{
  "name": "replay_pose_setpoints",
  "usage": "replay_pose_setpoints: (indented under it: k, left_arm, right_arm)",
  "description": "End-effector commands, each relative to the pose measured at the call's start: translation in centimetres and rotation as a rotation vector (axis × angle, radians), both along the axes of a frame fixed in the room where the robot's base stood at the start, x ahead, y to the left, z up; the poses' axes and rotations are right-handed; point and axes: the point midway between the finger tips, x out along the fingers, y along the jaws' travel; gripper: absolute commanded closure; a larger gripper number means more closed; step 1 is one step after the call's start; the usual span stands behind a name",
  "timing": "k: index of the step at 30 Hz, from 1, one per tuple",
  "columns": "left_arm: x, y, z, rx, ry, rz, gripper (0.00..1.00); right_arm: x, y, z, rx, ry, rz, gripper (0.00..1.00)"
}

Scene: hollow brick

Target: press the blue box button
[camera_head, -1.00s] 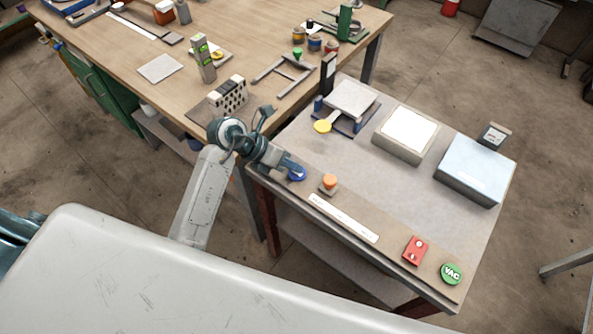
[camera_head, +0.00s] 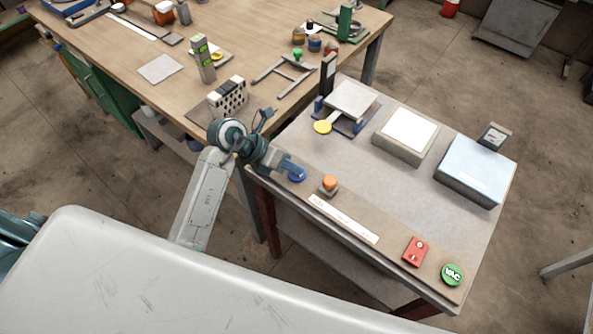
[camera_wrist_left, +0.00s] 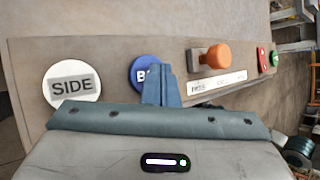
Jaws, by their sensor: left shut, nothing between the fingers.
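The blue box button (camera_head: 297,175) is a round blue disc on the brown front strip of the small table, at its left end. In the left wrist view the button (camera_wrist_left: 143,72) shows a white "B", and its right part is hidden behind my fingers. My left gripper (camera_head: 291,168) is shut and empty, its tips right at the button. In the left wrist view the shut fingers (camera_wrist_left: 161,82) overlap the button; I cannot tell whether they touch it. My right gripper is not in view.
A white "SIDE" button (camera_wrist_left: 73,84) lies left of the blue one. An orange knob (camera_head: 330,183), a label strip (camera_head: 343,218), a red switch box (camera_head: 415,251) and a green "VAC" button (camera_head: 452,274) lie to the right. Two pale blocks stand behind.

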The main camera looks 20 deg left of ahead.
Motion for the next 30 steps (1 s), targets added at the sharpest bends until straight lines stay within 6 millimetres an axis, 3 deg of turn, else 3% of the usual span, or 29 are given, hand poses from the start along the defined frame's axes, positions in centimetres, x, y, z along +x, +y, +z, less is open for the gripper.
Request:
replay_pose_setpoints:
  k: [13,30]
  left_arm:
    - [0.0,0.0,0.9,0.000,-0.001,0.000,1.00]
    - [0.0,0.0,6.4,0.001,-0.002,0.000,1.00]
  right_arm:
    - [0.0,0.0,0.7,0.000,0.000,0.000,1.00]
    - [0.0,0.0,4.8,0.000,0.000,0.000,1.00]
